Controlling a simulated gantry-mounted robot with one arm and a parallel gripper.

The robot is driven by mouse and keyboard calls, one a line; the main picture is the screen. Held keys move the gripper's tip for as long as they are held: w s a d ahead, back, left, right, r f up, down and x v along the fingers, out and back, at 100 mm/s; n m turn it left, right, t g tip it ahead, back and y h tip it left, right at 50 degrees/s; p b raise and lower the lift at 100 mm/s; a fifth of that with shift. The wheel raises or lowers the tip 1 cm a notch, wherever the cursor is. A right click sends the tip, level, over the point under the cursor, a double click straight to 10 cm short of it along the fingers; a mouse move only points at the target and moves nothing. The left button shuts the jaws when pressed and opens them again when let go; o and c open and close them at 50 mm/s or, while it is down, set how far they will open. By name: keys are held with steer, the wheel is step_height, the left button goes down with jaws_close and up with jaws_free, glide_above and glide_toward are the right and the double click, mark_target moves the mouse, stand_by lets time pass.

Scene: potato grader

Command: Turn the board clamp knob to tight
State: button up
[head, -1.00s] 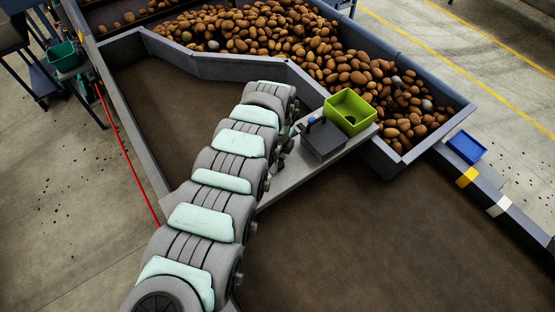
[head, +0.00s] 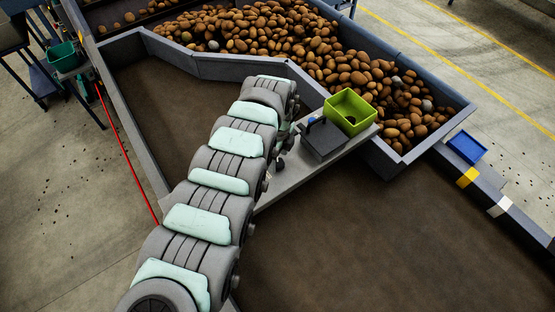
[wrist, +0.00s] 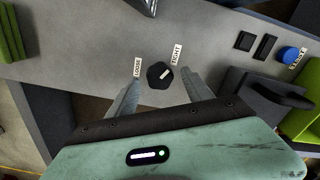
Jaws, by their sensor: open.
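The board clamp knob (wrist: 159,75) is a black knob with a pale pointer bar, on the grey board in the wrist view. A LOOSE label (wrist: 138,67) stands to its left and a TIGHT label (wrist: 176,54) to its upper right. The pointer bar slants toward the upper right, roughly toward TIGHT; its exact setting is hard to tell. My gripper (wrist: 159,88) is open, with one finger on each side of the knob and gaps between. Whether the fingers are level with the knob is unclear.
A blue button (wrist: 290,54) and dark switches (wrist: 256,46) sit at the board's right in the wrist view. A dark grey box (head: 322,139) and a green bin (head: 350,111) stand on the board (head: 290,183). Potatoes (head: 270,32) fill the trough behind.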

mark_target(277, 163)
step_height(277, 163, up, 9)
steer(key=b, duration=0.2)
steer(key=shift+r, duration=0.15)
stand_by(0.3)
